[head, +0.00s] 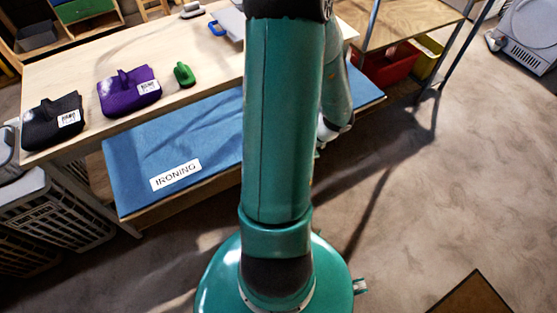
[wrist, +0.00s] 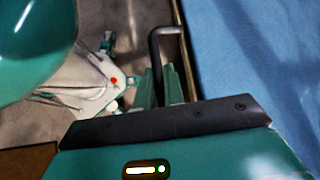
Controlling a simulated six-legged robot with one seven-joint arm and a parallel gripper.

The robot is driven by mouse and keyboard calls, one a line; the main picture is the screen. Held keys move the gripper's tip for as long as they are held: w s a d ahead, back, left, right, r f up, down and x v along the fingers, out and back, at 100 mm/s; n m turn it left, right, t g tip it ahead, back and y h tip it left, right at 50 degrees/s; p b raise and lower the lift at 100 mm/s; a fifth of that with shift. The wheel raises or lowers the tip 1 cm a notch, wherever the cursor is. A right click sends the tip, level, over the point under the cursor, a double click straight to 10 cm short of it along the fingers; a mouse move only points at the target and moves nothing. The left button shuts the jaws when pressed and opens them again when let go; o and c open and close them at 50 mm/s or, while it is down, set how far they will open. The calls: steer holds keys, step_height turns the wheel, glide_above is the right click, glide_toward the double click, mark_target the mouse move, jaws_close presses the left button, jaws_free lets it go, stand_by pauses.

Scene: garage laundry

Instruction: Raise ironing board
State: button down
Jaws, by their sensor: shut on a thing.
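The ironing board (head: 215,135) has a blue top with a white IRONING label and projects from the front of a wooden workbench, below its top. It also fills the right side of the wrist view (wrist: 255,60). A dark bent handle (wrist: 155,48) stands by the board's edge in the wrist view. My gripper (wrist: 163,88) is shut on this handle, its green fingers beside the bar. The exact contact is partly hidden. In the head view my arm covers the middle of the board, and the handle and fingertips cannot be made out.
The workbench (head: 60,80) carries a black bag (head: 52,122), a purple bag (head: 128,92) and a small green object (head: 184,74). Laundry baskets (head: 60,215) stand at left. A red bin (head: 385,68) sits under a shelf at right. The floor (head: 440,190) at right is mostly clear.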

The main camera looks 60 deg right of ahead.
steer(key=shift+d+r, duration=0.15)
steer(key=shift+r, duration=0.15)
steer(key=c, duration=1.8)
jaws_free()
steer(key=shift+o, duration=0.2)
steer(key=shift+f, duration=0.1)
steer(key=v, duration=1.3)
steer(key=shift+s+r, duration=0.25)
steer(key=shift+r, duration=0.05)
steer(key=shift+d, duration=0.1)
